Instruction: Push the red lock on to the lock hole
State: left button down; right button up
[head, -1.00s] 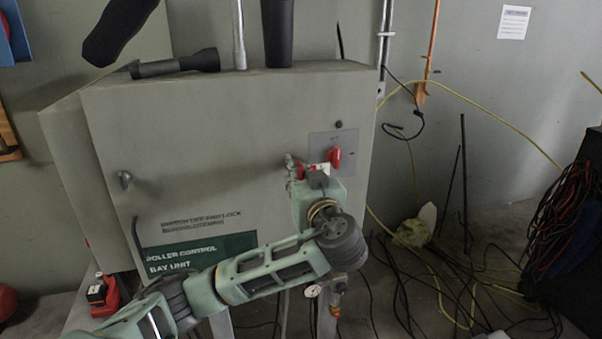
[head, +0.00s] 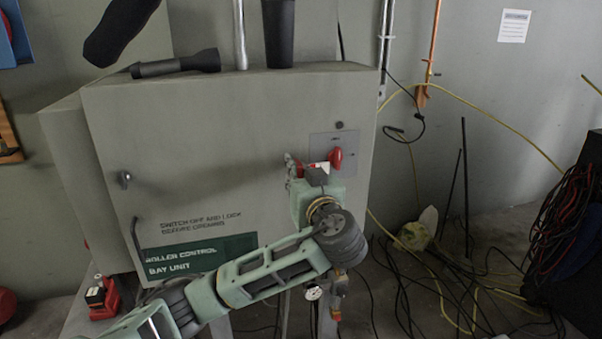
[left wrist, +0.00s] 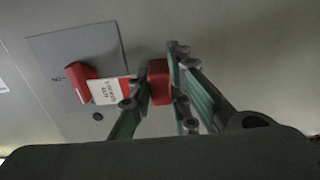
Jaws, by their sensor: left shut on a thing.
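The red lock (left wrist: 158,82) sits between the fingers of my left gripper (left wrist: 154,77) in the left wrist view, and the gripper is shut on it. A white printed label (left wrist: 109,91) lies between the lock and the red switch handle (left wrist: 82,80). The handle is on a grey plate (left wrist: 60,50) and also shows in the head view (head: 336,158). In the head view my left gripper (head: 304,170) is at the cabinet front, just left of the handle. The lock hole cannot be made out, nor whether the lock touches it. My right gripper is not in view.
The grey-green cabinet (head: 220,120) fills the middle. A black flashlight (head: 176,65) and a dark cylinder (head: 279,35) stand or lie on its top. A small red object (head: 102,297) is at lower left. Cables (head: 430,280) clutter the floor at right.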

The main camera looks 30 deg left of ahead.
pick_arm(q)
jog(key=shift+a, duration=0.1)
jog(key=c, duration=1.6)
grip_release()
jog(key=shift+w, duration=0.1)
jog(key=v, duration=1.1)
jog(key=shift+w+d, duration=0.1)
jog(key=shift+d, duration=0.2)
